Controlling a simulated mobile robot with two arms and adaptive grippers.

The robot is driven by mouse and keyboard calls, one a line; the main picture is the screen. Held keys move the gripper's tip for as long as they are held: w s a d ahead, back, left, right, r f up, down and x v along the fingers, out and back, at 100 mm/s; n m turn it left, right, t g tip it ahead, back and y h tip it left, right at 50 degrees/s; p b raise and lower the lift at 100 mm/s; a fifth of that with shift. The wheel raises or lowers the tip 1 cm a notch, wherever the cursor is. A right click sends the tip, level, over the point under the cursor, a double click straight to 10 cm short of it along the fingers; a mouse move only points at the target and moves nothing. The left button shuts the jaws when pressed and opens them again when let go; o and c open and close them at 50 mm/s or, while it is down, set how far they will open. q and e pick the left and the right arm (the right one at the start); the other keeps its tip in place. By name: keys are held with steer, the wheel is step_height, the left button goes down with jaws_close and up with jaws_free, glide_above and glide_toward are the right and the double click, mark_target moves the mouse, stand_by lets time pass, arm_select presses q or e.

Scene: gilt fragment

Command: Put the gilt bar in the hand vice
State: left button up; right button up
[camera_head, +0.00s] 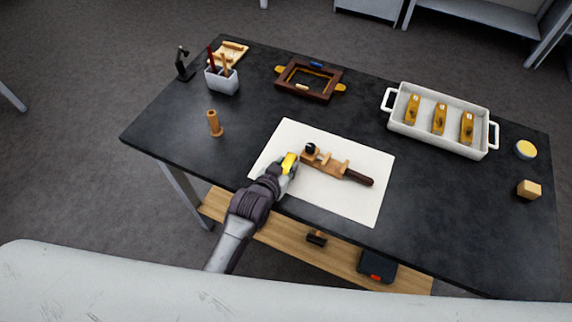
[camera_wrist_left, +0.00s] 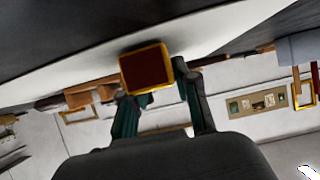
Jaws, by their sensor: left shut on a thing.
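The gilt bar (camera_head: 289,162) is a short yellow block held in my left gripper (camera_head: 286,172), above the left part of the white mat. In the left wrist view the gilt bar (camera_wrist_left: 147,69) shows a dark red-brown end face with a gold rim, between the fingers of the left gripper (camera_wrist_left: 160,95). The hand vice (camera_head: 328,166), wooden with a dark handle and a black knob, lies on the mat just right of the gripper. The bar looks apart from it. In the left wrist view the vice (camera_wrist_left: 90,95) is partly hidden. My right gripper is not in view.
The white mat (camera_head: 345,205) lies on a black table (camera_head: 420,190). A wooden peg (camera_head: 214,124) stands to the left, a brush cup (camera_head: 222,84) and a dark frame (camera_head: 309,80) behind. A white tray (camera_head: 440,141) with yellow pieces stands right.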

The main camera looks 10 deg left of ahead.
arm_select(q)
steer(key=shift+f, duration=0.15)
steer(key=o, duration=1)
steer(key=shift+o, duration=0.2)
